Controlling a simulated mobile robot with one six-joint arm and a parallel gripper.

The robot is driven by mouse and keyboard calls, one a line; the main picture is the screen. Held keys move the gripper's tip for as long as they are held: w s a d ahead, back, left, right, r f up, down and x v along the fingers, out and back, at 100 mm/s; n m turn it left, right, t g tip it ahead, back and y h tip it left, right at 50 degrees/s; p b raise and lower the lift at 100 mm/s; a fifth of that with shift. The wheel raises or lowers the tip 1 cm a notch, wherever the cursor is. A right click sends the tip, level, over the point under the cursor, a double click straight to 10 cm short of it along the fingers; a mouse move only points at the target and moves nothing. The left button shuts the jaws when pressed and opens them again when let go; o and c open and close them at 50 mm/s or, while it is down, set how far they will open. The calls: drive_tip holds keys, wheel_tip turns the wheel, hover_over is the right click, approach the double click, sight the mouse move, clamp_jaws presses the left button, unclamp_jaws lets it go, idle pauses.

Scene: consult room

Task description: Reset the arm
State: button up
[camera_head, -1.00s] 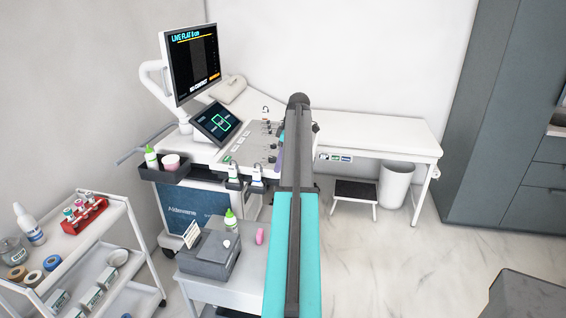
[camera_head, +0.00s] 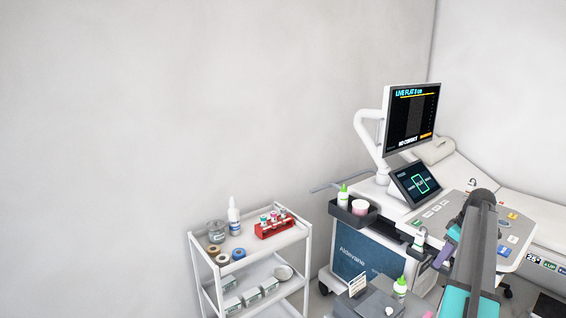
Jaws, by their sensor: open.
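My arm (camera_head: 476,250) reaches up from the lower right, with a teal lower part and a dark joint at its far end. It passes in front of the ultrasound machine's control panel (camera_head: 442,212). The fingers of my gripper do not show, so I see nothing held.
The ultrasound machine with a monitor (camera_head: 411,120) and a touch screen (camera_head: 416,184) stands right of centre. A white trolley (camera_head: 199,262) carries a red tube rack (camera_head: 275,227), a bottle (camera_head: 233,216) and tape rolls. An exam couch (camera_head: 540,218) is behind my arm. The left side shows bare wall.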

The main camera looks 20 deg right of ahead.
drive_tip(key=w+a+f+g, duration=0.1)
drive_tip(key=w+a+f, duration=0.3)
drive_tip(key=a, duration=0.5)
drive_tip(key=w+a+f+m, duration=0.1)
drive_tip(key=w+a+f, duration=0.2)
drive_tip(key=a+f, duration=0.5)
drive_tip(key=w+a+f+g, duration=0.1)
drive_tip(key=w+a+f, duration=0.2)
drive_tip(key=a, duration=0.8)
drive_tip(key=s+a+f+m, duration=0.15)
drive_tip(key=a+f, duration=0.25)
drive_tip(key=a, duration=0.6)
drive_tip(key=s+a+f+h, duration=0.15)
drive_tip(key=a+f, duration=0.25)
drive_tip(key=a, duration=0.5)
drive_tip(key=s+a+f+y, duration=0.1)
drive_tip(key=s+a+f, duration=0.25)
drive_tip(key=a, duration=0.65)
drive_tip(key=s+a+f, duration=0.3)
drive_tip(key=a, duration=0.2)
drive_tip(key=s+f+g, duration=0.3)
drive_tip(key=s+f, duration=0.5)
drive_tip(key=s, duration=0.4)
drive_tip(key=s+f+g, duration=0.3)
drive_tip(key=s+f, duration=0.5)
drive_tip(key=s, duration=0.5)
drive_tip(key=shift+s+f+h, duration=0.2)
drive_tip(key=shift+f+h, duration=0.15)
drive_tip(key=shift+f, duration=0.05)
